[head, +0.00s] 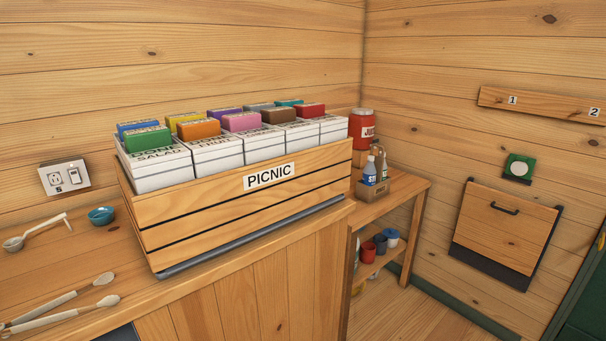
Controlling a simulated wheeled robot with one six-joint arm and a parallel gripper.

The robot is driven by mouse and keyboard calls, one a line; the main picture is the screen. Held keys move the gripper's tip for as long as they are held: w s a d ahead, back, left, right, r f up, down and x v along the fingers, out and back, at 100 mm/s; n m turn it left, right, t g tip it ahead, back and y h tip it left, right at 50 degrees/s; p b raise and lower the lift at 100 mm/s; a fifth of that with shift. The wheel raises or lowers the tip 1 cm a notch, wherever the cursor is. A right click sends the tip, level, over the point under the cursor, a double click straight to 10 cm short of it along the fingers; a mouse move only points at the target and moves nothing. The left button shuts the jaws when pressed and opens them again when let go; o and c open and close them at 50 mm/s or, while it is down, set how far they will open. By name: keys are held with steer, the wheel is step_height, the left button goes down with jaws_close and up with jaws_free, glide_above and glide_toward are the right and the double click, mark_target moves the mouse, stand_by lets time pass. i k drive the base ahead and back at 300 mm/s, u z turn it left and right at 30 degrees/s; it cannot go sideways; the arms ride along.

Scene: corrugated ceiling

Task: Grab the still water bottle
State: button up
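A small bottle with a blue label and pale cap (369,172) stands in a small brown carrier (373,192) on the wooden side table (408,187). Its label shows letters starting "ST"; the rest is hard to read. A greenish bottle with a light label (382,168) stands right beside it in the same carrier. The lower parts of both bottles are hidden by the carrier's front wall. My gripper is not in view.
A wooden crate marked PICNIC (215,215), full of white boxes, stands on the near counter (225,300). A red juice container (361,130) is behind the carrier. Cups (390,237) sit on the shelf below. Floor (420,312) shows right of the counter.

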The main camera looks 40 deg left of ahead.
mark_target(369, 173)
steer(key=u, duration=0.6)
steer(key=i, duration=2.65)
steer(key=z, duration=0.35)
